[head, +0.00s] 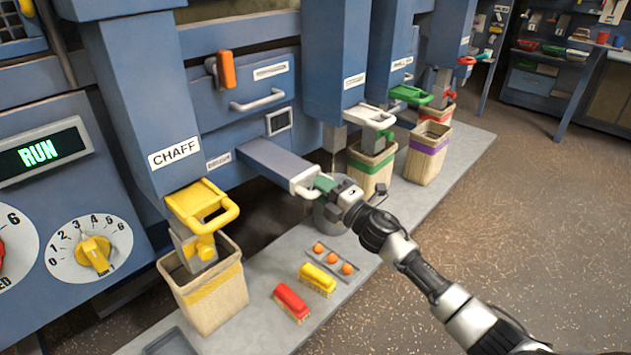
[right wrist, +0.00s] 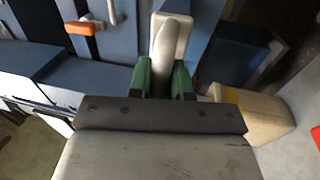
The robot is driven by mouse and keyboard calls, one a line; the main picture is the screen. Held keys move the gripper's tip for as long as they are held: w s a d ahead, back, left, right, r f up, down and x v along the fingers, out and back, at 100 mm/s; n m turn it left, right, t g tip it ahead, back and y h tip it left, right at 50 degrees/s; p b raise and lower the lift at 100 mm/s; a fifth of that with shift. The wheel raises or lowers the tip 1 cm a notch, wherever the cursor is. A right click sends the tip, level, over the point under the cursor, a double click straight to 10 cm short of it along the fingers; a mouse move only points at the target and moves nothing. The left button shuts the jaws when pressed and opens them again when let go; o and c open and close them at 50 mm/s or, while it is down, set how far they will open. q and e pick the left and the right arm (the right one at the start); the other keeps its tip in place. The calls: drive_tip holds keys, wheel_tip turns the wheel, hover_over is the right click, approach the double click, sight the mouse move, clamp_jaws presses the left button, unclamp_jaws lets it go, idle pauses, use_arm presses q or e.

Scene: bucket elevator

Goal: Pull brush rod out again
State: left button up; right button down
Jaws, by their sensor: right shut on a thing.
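A long grey bar or drawer (head: 262,160) sticks out of the blue machine, below the closed drawer. It ends in a white handle (head: 303,180); I cannot tell for sure that this is the brush rod. My right gripper (head: 324,184) is at this handle. In the right wrist view, its green fingers (right wrist: 162,80) are shut on the pale handle (right wrist: 174,30). The inner end of the bar is hidden in the machine. My left gripper is not in view.
A CHAFF chute with yellow handle (head: 203,200) stands above a bin (head: 215,302) at left. Red (head: 291,302) and yellow brushes (head: 317,279) and a tray of orange balls (head: 336,264) lie on the grey platform. More bins stand behind. The floor at right is free.

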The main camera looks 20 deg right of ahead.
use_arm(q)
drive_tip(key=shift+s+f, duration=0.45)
use_arm(e)
drive_tip(key=shift+s+d+f, duration=0.15)
drive_tip(key=shift+s+f, duration=0.05)
drive_tip(key=shift+s, duration=0.35)
drive_tip(key=c, duration=1.4)
unclamp_jaws()
drive_tip(key=o, duration=0.3)
drive_tip(key=shift+s+d+r, duration=0.15)
drive_tip(key=shift+s+d, duration=0.1)
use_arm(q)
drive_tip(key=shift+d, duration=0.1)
use_arm(e)
drive_tip(key=shift+w, duration=0.1)
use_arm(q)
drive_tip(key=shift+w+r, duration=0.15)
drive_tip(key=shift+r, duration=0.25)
use_arm(e)
drive_tip(key=v, duration=1)
drive_tip(key=shift+s+d, duration=0.15)
drive_tip(key=shift+s, duration=0.25)
